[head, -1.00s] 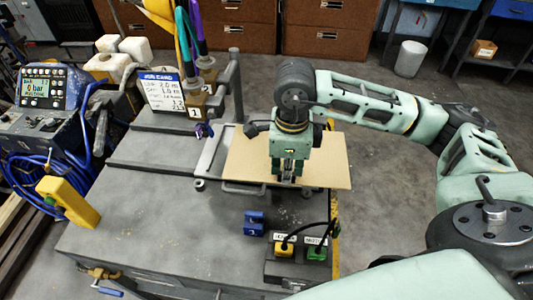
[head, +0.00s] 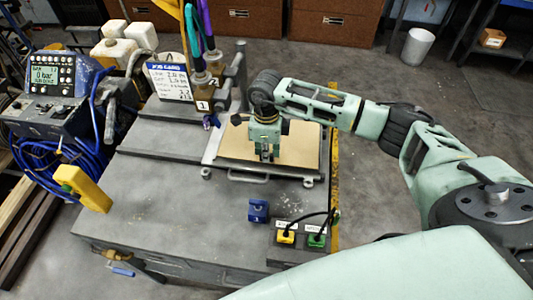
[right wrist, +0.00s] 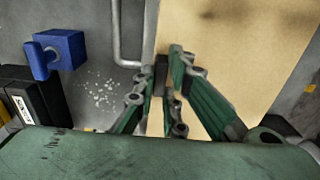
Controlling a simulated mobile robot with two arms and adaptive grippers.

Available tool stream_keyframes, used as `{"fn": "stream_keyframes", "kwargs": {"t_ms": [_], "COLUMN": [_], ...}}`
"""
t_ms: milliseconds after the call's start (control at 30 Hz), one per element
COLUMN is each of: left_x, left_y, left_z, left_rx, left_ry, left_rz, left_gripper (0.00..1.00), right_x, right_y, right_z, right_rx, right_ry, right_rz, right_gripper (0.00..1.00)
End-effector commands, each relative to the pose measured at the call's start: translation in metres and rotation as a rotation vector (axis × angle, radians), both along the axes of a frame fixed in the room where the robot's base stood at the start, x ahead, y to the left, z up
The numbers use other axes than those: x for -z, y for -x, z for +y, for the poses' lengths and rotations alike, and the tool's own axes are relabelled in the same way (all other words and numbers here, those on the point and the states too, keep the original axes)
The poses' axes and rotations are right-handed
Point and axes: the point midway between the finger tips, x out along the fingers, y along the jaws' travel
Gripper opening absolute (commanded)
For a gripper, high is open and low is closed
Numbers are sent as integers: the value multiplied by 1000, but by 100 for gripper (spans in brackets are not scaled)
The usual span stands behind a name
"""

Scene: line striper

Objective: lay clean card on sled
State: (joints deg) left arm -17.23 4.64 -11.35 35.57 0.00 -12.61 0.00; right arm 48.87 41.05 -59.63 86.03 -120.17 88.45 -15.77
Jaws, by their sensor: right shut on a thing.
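The clean card (head: 303,150) is a flat tan sheet lying over the grey metal sled (head: 213,148) on the bench top. Some of the sled's left side and its front handle bar (head: 262,178) show beyond the card. My right gripper (head: 267,156) points down at the card's near edge and is shut on it. In the right wrist view its fingers (right wrist: 168,80) close around a small dark piece at the edge of the card (right wrist: 225,45). Whether the card rests fully flat on the sled is hard to tell. My left gripper is out of view.
A blue block (head: 258,211) and a box with yellow and green connectors (head: 300,246) stand on the bench near the sled. Hoses and posts rise behind it, beside a job card sign (head: 170,82).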

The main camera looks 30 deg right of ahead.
Motion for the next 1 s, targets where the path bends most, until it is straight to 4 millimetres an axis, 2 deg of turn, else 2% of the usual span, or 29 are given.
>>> {"fn": "stream_keyframes", "kwargs": {"t_ms": [33, 200, 467, 500, 667, 1000], "left_x": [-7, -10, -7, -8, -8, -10], "left_y": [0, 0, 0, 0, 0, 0], "left_z": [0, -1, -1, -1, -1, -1], "left_rx": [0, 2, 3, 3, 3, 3], "left_ry": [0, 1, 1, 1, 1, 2], "left_rz": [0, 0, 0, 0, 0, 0], "left_gripper": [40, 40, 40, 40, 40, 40], "right_x": [5, 19, 21, 21, 20, 19], "right_y": [1, 0, 0, 0, 0, 0], "right_z": [1, 0, 0, 0, 0, 0], "right_rx": [1, 0, -1, -1, -1, -1], "right_ry": [0, 1, 0, 0, 0, 0], "right_rz": [2, -1, -1, -1, -1, -1], "right_gripper": [0, 0, 0, 14, 28, 29]}}
